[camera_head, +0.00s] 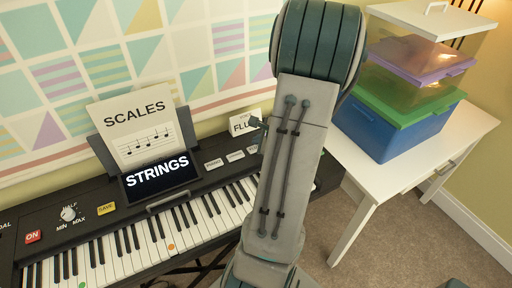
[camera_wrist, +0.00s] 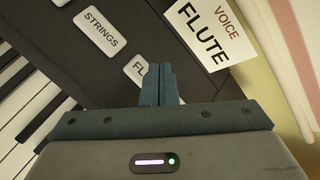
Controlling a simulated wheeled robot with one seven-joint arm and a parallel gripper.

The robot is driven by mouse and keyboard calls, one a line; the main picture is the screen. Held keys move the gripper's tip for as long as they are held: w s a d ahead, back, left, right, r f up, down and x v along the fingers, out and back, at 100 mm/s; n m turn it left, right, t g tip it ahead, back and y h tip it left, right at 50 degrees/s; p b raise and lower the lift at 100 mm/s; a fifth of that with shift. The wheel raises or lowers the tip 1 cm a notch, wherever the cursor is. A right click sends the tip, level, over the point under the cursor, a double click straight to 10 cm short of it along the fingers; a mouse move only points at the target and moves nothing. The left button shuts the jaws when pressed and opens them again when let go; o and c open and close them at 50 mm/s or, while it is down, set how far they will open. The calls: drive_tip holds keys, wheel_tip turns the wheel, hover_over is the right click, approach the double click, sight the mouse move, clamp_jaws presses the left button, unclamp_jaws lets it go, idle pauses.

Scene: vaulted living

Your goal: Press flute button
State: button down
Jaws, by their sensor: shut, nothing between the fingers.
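The flute button (camera_wrist: 135,68) is a white key whose label shows only "FL" in the wrist view; my fingers hide the rest. My gripper (camera_wrist: 158,70) is shut and empty, with its tips over the right part of that button. I cannot tell whether the tips touch it. The strings button (camera_wrist: 100,32) lies up and left of it. The black keyboard (camera_head: 95,205) has a screen (camera_head: 160,178) reading "STRINGS". In the head view, my arm hides most of the gripper and the flute button.
A card reading "VOICE FLUTE" (camera_wrist: 212,36) stands beside the buttons, against the wall side. A "SCALES" music sheet (camera_head: 135,128) stands above the screen. A white table (camera_head: 455,135) with stacked boxes (camera_head: 375,135) is to the right.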

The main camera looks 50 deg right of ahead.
drive_tip(key=shift+f+b, duration=0.2)
drive_tip(key=shift+b, duration=0.1)
drive_tip(key=shift+f+b, duration=0.25)
drive_tip(key=shift+b, duration=0.15)
drive_tip(key=shift+f+b, duration=0.35)
drive_tip(key=shift+b, duration=0.1)
idle(0.6)
drive_tip(key=shift+r, duration=0.15)
drive_tip(key=shift+r+p, duration=0.45)
drive_tip(key=shift+r, duration=0.2)
drive_tip(key=shift+r+p, duration=1.9)
drive_tip(key=shift+r, duration=0.7)
drive_tip(key=shift+f, duration=0.1)
